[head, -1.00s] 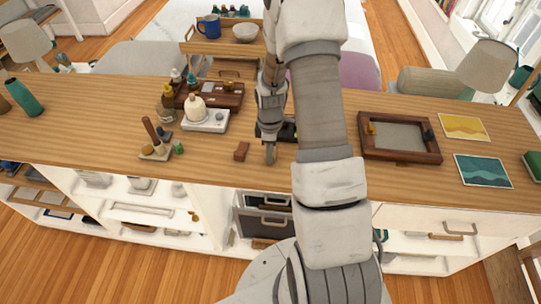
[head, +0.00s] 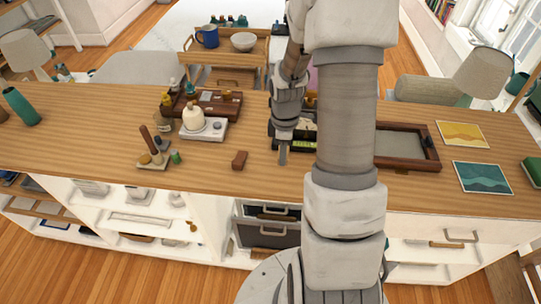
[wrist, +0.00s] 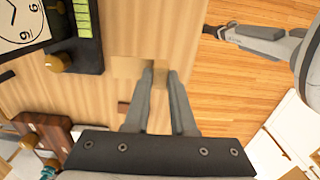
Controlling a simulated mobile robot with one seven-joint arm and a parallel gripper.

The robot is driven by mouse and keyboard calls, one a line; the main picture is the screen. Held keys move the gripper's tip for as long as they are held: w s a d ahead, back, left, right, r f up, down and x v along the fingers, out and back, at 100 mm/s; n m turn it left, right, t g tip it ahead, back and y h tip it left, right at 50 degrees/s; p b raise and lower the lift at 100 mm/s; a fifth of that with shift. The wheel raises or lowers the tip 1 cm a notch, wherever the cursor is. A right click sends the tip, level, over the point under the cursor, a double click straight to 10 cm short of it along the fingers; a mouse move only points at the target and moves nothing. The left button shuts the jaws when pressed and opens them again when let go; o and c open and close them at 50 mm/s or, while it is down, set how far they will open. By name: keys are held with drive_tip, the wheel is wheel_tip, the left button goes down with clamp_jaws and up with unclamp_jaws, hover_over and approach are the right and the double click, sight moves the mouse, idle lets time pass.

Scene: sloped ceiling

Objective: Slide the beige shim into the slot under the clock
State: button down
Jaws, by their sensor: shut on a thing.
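My gripper (wrist: 161,74) is shut on the beige shim (wrist: 127,67), a pale flat piece close in colour to the wooden counter. The shim shows at the fingertips, partly hidden by the fingers. In the head view, my gripper (head: 283,158) points down near the counter's front edge, and the shim cannot be made out. The clock (wrist: 18,25), with a white dial in a dark case, is at the top left of the wrist view, apart from the shim. In the head view, its dark body (head: 303,142) is mostly behind my arm. The slot is not visible.
A green level vial (wrist: 83,18) and brass knob (wrist: 57,62) are beside the dial. A small red-brown block (head: 240,160) lies left of my gripper on the counter (head: 90,125). A wooden frame (head: 432,150) lies to the right. A white device (head: 205,130) stands further left.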

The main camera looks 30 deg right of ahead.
drive_tip(key=s+d+r, duration=0.2)
drive_tip(key=s+r, duration=0.2)
drive_tip(key=s, duration=0.2)
drive_tip(key=shift+d, duration=0.35)
